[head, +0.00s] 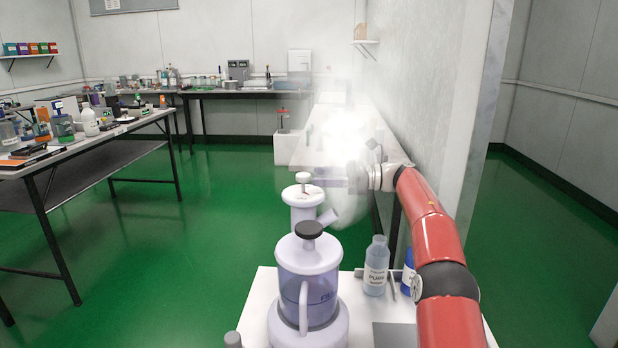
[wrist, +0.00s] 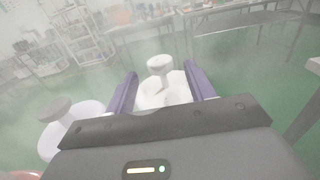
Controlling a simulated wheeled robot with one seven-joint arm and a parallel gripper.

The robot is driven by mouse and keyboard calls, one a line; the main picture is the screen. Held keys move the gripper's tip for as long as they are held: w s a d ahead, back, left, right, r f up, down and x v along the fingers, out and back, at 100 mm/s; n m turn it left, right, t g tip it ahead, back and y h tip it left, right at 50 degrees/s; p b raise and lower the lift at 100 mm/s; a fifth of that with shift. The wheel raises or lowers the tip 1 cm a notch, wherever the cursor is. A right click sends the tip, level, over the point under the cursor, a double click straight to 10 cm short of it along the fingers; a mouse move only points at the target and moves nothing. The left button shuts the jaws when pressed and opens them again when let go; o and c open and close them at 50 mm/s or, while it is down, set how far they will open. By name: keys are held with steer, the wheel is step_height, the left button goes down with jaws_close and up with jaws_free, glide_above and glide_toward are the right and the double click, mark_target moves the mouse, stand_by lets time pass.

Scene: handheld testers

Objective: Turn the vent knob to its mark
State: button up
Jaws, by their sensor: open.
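A white knob (head: 303,177) stands on top of the rear white vessel (head: 303,211); which knob is the vent knob I cannot tell for sure. A small reddish trace shows on the lid beside it. In the wrist view the white knob (wrist: 159,66) appears between the purple fingers of my gripper (wrist: 160,75), which are open and empty. In the head view my gripper (head: 332,183) is right of the knob, partly lost in white haze and glare. The front vessel (head: 309,288) has a dark knob (head: 309,229), greyish in the wrist view (wrist: 53,109).
Labelled bottles (head: 376,266) stand on the white top (head: 258,299) right of the front vessel. A cluttered table (head: 95,141) is at left, and a wall edge (head: 474,130) is right of my arm. Green floor (head: 190,240) is clear between.

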steer(key=shift+d, duration=1.15)
